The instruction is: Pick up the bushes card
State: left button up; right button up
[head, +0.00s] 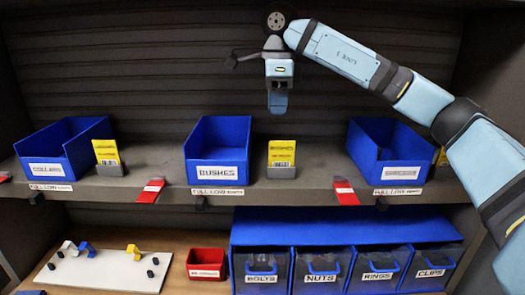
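The blue bin labelled BUSHES (217,151) stands in the middle of the upper shelf. A yellow card (282,152) stands upright in a grey holder (281,172) just right of that bin; its print is too small to read. My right gripper (278,104) points down above this card, apart from it. It is seen edge-on, so the gap between its fingers does not show, and I see nothing held below it. My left gripper is not in view.
A COLLARS bin (64,149) with a yellow card (107,152) stands left, and another blue bin (388,152) stands right. Red tags (151,190) hang at the shelf edge. Below are a white board (100,273), a red bin (207,262) and several labelled blue bins (262,264).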

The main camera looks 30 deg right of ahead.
send_over(281, 164)
jog(key=f, duration=0.6)
jog(key=shift+w+d+f, duration=0.3)
jog(key=shift+w+f, duration=0.05)
jog(key=shift+s+f, duration=0.3)
jog(key=shift+f, duration=0.05)
notch_tip(281, 164, down, 5)
jog(key=shift+w+a+r+p, duration=0.1)
jog(key=shift+a+p, duration=0.05)
jog(key=shift+p, duration=0.6)
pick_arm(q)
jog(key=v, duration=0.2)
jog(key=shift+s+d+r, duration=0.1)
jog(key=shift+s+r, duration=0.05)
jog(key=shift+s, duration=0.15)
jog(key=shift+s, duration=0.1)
pick_arm(e)
grip_shut()
